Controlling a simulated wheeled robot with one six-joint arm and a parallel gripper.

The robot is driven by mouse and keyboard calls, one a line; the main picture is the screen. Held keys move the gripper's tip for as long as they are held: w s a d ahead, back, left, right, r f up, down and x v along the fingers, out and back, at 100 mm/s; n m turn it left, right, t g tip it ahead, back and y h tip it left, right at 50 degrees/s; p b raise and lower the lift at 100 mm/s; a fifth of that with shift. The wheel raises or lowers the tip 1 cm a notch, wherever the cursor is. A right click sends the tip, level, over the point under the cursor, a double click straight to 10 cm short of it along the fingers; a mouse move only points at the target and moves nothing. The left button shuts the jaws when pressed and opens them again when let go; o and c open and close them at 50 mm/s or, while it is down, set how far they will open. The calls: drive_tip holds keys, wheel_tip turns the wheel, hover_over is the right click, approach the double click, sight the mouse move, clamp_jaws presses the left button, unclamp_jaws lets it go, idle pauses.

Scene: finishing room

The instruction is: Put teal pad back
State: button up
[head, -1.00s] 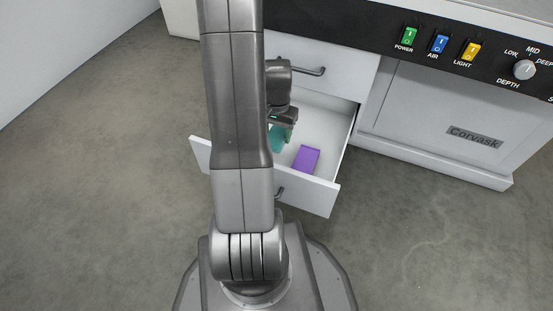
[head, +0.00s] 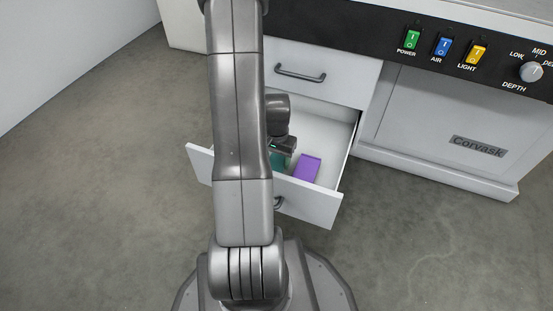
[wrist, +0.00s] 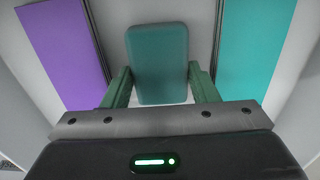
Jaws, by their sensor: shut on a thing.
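My gripper (wrist: 160,84) is shut on a dark teal pad (wrist: 158,62), with one green finger at each side of it. In the head view my gripper (head: 284,150) is low inside the open drawer (head: 308,206), and only a sliver of the held pad (head: 277,163) shows beside my arm. I cannot tell if the pad touches the drawer floor.
In the wrist view a purple block (wrist: 66,48) lies left of the held pad and a brighter teal one (wrist: 252,45) lies right. The purple block also shows in the head view (head: 307,167). A closed drawer (head: 322,70) is above.

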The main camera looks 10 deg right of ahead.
sight(277, 161)
drive_tip(key=o, duration=1)
wheel_tip(277, 161, up, 12)
drive_tip(key=p, duration=0.5)
drive_tip(key=shift+r, duration=0.15)
